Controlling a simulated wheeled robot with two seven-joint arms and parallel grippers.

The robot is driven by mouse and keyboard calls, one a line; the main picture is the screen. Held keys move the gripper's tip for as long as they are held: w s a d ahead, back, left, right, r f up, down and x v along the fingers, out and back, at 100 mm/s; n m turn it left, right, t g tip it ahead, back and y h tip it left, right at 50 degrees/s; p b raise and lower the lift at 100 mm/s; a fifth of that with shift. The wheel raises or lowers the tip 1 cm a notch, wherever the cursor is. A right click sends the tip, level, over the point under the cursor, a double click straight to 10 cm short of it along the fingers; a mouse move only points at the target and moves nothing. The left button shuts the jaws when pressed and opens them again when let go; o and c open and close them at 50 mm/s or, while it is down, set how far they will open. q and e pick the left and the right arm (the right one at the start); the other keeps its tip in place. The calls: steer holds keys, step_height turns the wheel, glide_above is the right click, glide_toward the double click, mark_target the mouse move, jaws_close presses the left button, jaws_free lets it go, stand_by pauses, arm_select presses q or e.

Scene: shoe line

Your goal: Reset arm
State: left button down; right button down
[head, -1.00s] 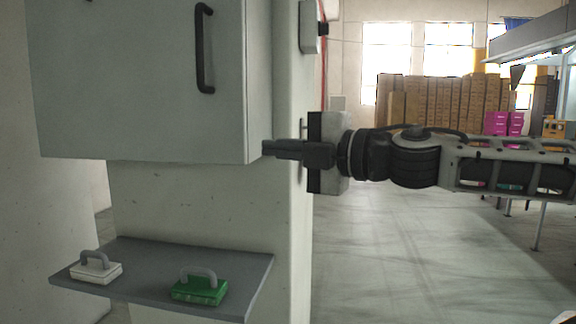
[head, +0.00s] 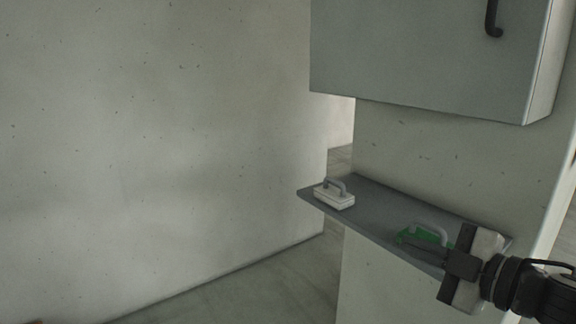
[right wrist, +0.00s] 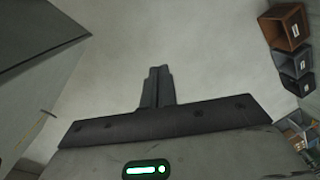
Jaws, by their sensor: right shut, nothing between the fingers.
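My right gripper (head: 428,249) comes in from the lower right in the head view. Its fingers are shut with nothing between them; they also show closed together in the right wrist view (right wrist: 158,86). In the head view the fingers overlap the green case (head: 424,235) on the grey shelf, hiding part of it; I cannot tell whether they touch it. My left gripper is not in view.
The grey shelf (head: 372,212) also holds a white case (head: 334,198) with a grey handle. A grey cabinet (head: 420,60) with a black handle hangs above it. A bare wall (head: 160,150) fills the left. In the right wrist view, bins (right wrist: 285,28) stand at the right.

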steer(key=s+a+f+m+h, duration=0.1)
steer(key=s+a+f+m, duration=0.15)
steer(key=f, duration=0.35)
steer(key=s+a+f+m+h, duration=0.1)
steer(key=s+a+f+m, duration=0.1)
steer(key=f+m, duration=0.3)
steer(key=s+a+f+m, duration=0.2)
steer(key=a+f, duration=0.1)
steer(key=f, duration=0.5)
steer(key=s+a+f+m+g+h, duration=0.1)
steer(key=s+f+m+g+h, duration=0.2)
steer(key=s+f+m, duration=0.3)
steer(key=s+f, duration=0.4)
steer(key=f, duration=0.1)
steer(key=shift+s+a+f+h, duration=0.2)
steer(key=shift+s+a+h, duration=0.05)
steer(key=shift+h, duration=0.15)
